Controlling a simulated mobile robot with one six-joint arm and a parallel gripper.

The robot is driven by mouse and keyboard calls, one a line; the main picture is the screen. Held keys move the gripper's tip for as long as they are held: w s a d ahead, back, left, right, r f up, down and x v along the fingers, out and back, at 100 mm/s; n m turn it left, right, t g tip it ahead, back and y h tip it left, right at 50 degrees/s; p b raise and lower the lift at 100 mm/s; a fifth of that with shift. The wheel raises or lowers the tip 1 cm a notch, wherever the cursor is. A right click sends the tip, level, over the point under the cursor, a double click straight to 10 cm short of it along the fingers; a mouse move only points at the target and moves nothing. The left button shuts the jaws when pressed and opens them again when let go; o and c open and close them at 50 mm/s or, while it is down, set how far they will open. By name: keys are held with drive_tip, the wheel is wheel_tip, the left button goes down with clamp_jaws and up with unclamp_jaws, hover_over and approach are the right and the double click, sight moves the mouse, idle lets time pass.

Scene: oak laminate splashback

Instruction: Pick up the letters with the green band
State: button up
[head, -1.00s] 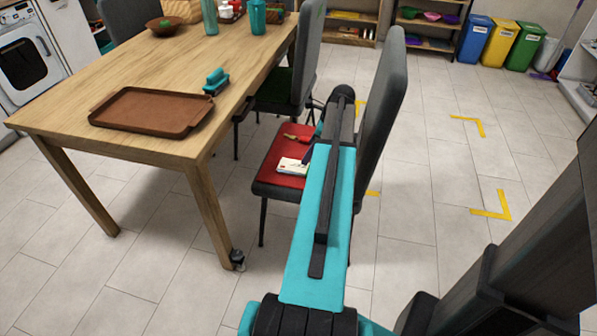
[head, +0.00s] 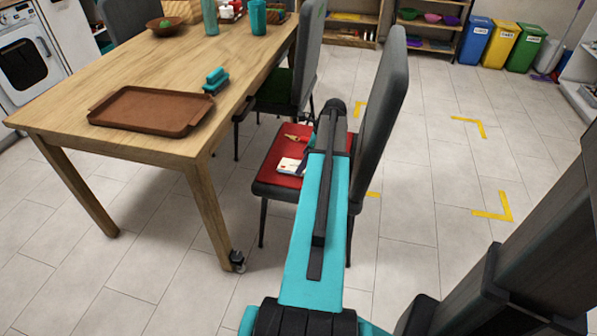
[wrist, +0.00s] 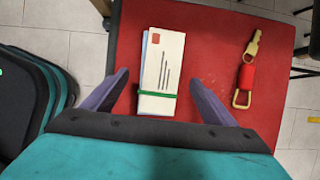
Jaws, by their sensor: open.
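The letters (wrist: 162,65) are a white bundle with a green band (wrist: 157,94) around the end nearest me. They lie flat on the red seat (wrist: 205,30) of a chair. In the head view the letters (head: 290,166) show at the left of my arm, partly hidden by it. My gripper (wrist: 158,82) is open in the wrist view, with one purple finger on each side of the letters and a gap to both. I cannot tell how high the fingertips are above the seat. In the head view my gripper is mostly hidden behind my arm.
A brass key or clip with a red tag (wrist: 246,76) lies on the seat right of the letters. The grey chair back (head: 383,130) rises right of my arm. The wooden table (head: 120,75) with a brown tray (head: 150,110) stands left. Open floor lies right.

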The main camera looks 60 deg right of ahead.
drive_tip(key=shift+b+x, duration=0.3)
drive_tip(key=shift+x, duration=1.45)
drive_tip(key=shift+c, duration=0.5)
drive_tip(key=c, duration=1.1)
